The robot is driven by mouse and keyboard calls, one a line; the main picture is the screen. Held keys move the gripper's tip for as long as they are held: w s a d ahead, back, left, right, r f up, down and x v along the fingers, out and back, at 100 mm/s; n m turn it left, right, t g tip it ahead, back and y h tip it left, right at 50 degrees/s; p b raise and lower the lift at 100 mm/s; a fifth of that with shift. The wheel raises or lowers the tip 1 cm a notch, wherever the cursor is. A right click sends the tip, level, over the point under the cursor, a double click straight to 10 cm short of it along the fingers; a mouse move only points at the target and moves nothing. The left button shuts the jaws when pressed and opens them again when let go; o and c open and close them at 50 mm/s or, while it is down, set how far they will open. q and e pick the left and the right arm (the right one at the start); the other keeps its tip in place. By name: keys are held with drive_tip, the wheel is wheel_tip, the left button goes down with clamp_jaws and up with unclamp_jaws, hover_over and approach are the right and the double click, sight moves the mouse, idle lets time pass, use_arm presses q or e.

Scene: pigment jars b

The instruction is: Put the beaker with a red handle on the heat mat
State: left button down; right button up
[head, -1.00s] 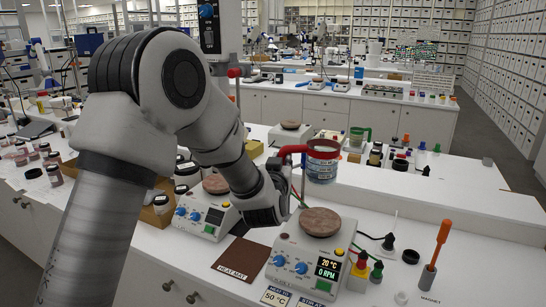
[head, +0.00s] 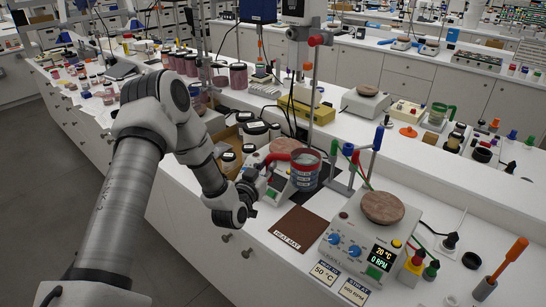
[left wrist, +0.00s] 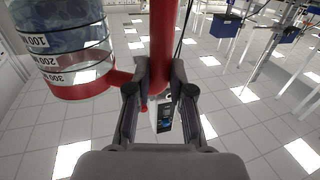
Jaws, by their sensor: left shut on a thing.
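The beaker (head: 305,172) is clear, with red bands, dark contents and a red handle (head: 278,157). My left gripper (head: 264,178) is shut on the red handle, with the beaker to its right. The left wrist view shows the handle (left wrist: 163,45) between the fingers (left wrist: 160,85) and the banded beaker (left wrist: 65,45) at upper left. The beaker looks upright, in front of the left stirrer and beyond the heat mat; its exact height is unclear. The brown heat mat (head: 301,229) lies flat and bare at the bench's front edge. My right gripper is out of view.
A stirrer with a round brown plate (head: 383,207) stands right of the mat. Another stirrer (head: 285,148) is partly hidden behind the beaker. A stand with coloured rods (head: 360,160) stands beyond the mat. Dark-lidded jars (head: 256,132) stand behind my gripper.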

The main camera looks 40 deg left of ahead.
use_arm(q)
wheel_tip(320, 180, down, 18)
drive_tip(key=b, duration=1.4)
drive_tip(key=shift+w+f, duration=0.15)
drive_tip(key=shift+f, duration=0.05)
drive_tip(key=shift+s+d+r, duration=0.1)
drive_tip(key=shift+s, duration=0.15)
drive_tip(key=shift+f+b, duration=0.6)
drive_tip(key=c, duration=1)
unclamp_jaws()
drive_tip(key=shift+c, duration=0.2)
drive_tip(key=shift+o, duration=0.4)
drive_tip(key=shift+s, duration=0.1)
